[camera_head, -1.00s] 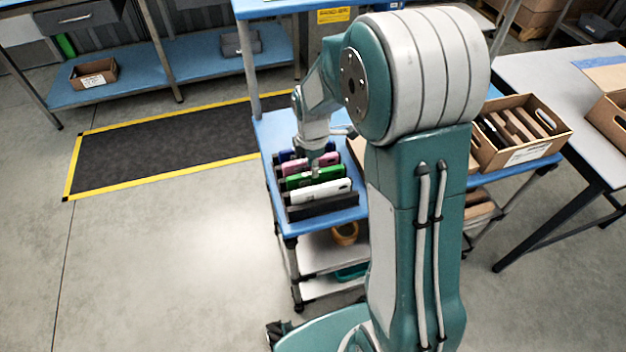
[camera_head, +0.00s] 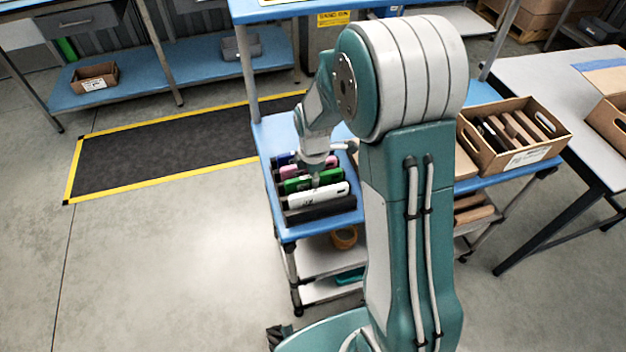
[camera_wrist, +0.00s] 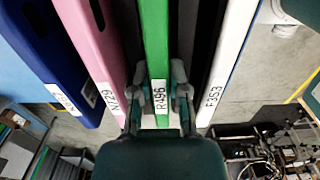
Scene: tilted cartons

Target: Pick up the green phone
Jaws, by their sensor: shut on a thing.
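The green phone (camera_head: 298,185) stands on edge in a dark slotted rack (camera_head: 318,211) on the blue cart top, between a pink phone (camera_head: 292,171) and a white phone (camera_head: 320,196). In the wrist view the green phone (camera_wrist: 154,50) carries a label reading R496. My gripper (camera_wrist: 160,103) has one finger on each side of the green phone and is shut on it. In the head view my gripper (camera_head: 315,178) is at the rack from above; its fingertips are small there. I cannot tell whether the phone is clear of its slot.
A blue phone (camera_wrist: 45,60) stands beyond the pink one (camera_wrist: 95,45); the white phone (camera_wrist: 230,60) is close on the other side. A tilted carton of dark and brown items (camera_head: 512,133) stands right of my arm. The floor left of the cart is clear.

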